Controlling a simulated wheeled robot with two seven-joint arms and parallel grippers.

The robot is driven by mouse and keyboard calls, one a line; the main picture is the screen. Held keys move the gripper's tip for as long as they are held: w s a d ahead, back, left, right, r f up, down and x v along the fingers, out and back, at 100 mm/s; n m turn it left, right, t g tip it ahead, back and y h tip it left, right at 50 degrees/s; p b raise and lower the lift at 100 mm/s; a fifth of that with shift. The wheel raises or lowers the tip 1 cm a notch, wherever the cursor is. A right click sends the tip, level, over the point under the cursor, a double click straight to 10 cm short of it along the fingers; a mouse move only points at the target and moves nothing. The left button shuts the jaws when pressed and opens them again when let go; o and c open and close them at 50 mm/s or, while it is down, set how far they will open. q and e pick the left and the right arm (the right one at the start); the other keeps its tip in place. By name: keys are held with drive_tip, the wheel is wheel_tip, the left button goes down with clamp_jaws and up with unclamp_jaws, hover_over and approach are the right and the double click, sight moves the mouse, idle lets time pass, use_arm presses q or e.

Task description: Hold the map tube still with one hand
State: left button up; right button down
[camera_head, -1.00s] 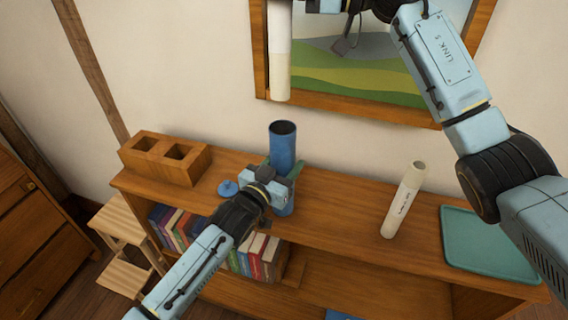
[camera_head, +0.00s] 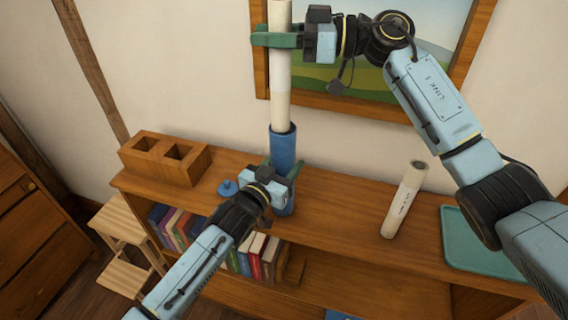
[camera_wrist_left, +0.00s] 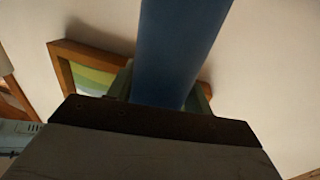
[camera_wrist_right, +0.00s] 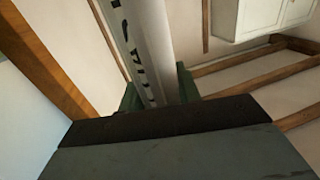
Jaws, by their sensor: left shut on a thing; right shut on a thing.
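The blue map tube (camera_head: 283,150) stands upright on the shelf top. My left gripper (camera_head: 283,178) is shut on it at mid-height, and the tube also fills the middle of the left wrist view (camera_wrist_left: 180,50). My right gripper (camera_head: 278,40) is shut on a white rolled map (camera_head: 281,85), held upright above the tube. The roll's lower end meets the tube's mouth and appears to be inside it; how deep is hidden. Printed letters show on the roll in the right wrist view (camera_wrist_right: 148,45). The blue lid (camera_head: 228,188) lies on the shelf left of the tube.
Another white roll (camera_head: 403,200) stands tilted right of the tube, and a teal tray (camera_head: 480,245) lies at the right. A framed picture (camera_head: 375,100) hangs behind.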

drive_tip(key=shift+f, duration=2)
drive_tip(key=c, duration=0.9)
unclamp_jaws()
approach(272, 58)
drive_tip(key=shift+w+d+f, duration=0.2)
drive_tip(key=shift+w+d, duration=0.4)
drive_tip(key=shift+d, duration=0.3)
use_arm(q)
drive_tip(key=o, duration=1.2)
drive_tip(key=shift+c, duration=0.2)
